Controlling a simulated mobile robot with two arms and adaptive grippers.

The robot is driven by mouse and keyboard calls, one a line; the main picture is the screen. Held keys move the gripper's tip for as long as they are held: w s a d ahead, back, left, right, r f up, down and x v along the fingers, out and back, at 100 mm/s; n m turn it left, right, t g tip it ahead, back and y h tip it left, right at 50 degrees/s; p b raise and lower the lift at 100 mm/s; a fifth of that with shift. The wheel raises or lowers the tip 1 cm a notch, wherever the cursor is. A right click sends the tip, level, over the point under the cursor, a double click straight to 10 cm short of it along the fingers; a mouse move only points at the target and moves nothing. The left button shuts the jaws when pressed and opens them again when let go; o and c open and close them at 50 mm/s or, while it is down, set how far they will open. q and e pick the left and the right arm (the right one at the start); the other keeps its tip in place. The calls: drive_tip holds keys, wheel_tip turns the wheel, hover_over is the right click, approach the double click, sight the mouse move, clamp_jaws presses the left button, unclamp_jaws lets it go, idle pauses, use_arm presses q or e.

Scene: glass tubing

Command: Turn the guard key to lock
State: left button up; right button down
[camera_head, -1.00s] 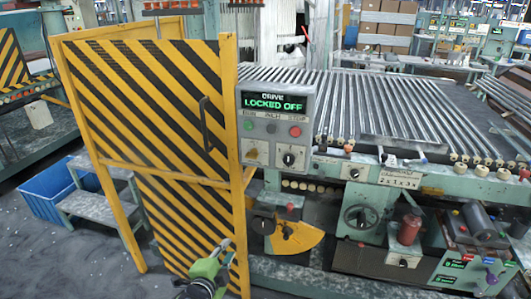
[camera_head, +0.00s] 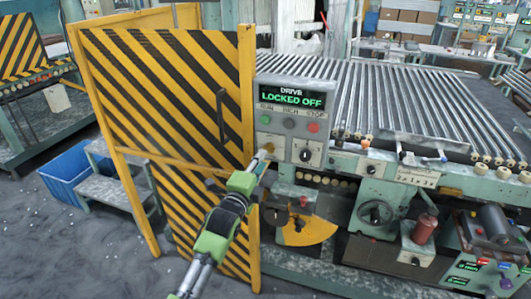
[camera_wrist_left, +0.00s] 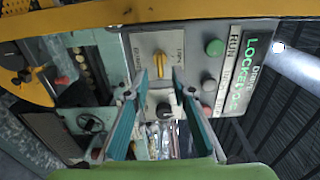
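The guard key is a small yellow key (camera_wrist_left: 161,84) on a grey plate of the control box (camera_head: 289,122). In the left wrist view it appears in the gap between the fingertips of my left gripper (camera_wrist_left: 161,76). The fingers are apart, with no clear contact on the key. In the head view my left gripper (camera_head: 265,156) reaches the lower left of the box and mostly covers the key. The green display (camera_head: 291,100) reads "LOCKED OFF". My right gripper is not in view.
A black selector knob (camera_head: 306,155) sits right of the key, below a row of buttons. A yellow-and-black striped guard door (camera_head: 165,95) with a dark handle (camera_head: 222,117) stands left of the box. Steps (camera_head: 103,180) and a blue bin (camera_head: 63,176) are further left.

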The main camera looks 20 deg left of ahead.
sight(269, 149)
use_arm(q)
drive_tip(key=shift+w+d, duration=0.1)
drive_tip(key=shift+w, duration=2.15)
clamp_jaws()
